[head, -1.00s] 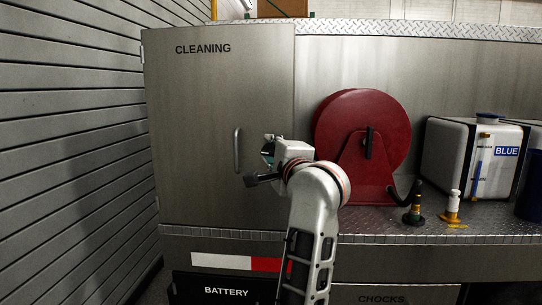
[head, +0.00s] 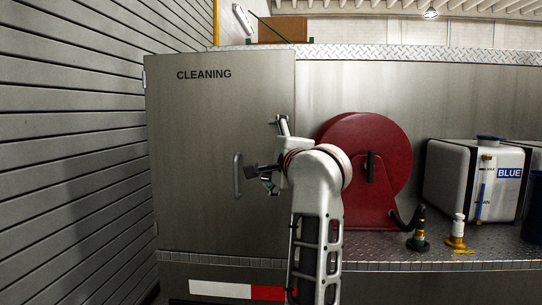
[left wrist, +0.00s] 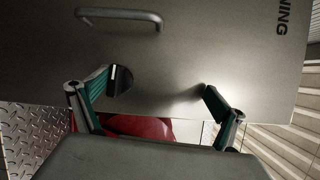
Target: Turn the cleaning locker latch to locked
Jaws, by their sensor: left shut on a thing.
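The cleaning locker door (head: 200,130) is a flat metal panel marked CLEANING, with a vertical bar handle (head: 237,175); the handle also shows at the top of the left wrist view (left wrist: 120,19). The latch (left wrist: 121,80), a dark round knob with a pale mark, sits on the door in the left wrist view.
A red hose reel (head: 382,150) stands close to the right of my left arm. Right of it are small nozzles (head: 418,232) and a white tank marked BLUE (head: 450,180) on the tread-plate deck (head: 390,246). A slatted wall (head: 70,160) bounds the left side.

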